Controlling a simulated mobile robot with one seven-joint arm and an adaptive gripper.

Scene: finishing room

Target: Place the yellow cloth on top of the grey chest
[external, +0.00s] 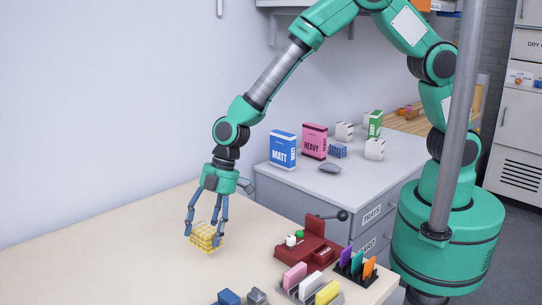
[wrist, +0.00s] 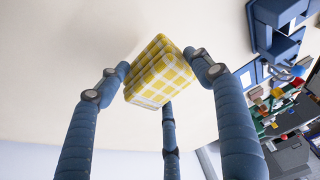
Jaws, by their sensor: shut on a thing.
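The yellow cloth (external: 207,239) is a folded, yellow-and-white checked bundle at the table's left-middle in the external view. My gripper (external: 203,234) points down with its blue fingers closed around the cloth. In the wrist view the cloth (wrist: 160,75) sits between the fingers, its layered folds showing. I cannot tell whether the cloth still touches the table or hangs just above it. The grey chest (external: 292,185) stands behind and to the right of the cloth, with labelled drawers on its front.
The chest top carries a blue box (external: 283,150), a pink box (external: 314,141), a grey stone-like object (external: 330,168) and several small items towards the back. Its front-left top is bare. A red device (external: 306,251) and colored card holders stand on the pale table (external: 110,240) right of my gripper.

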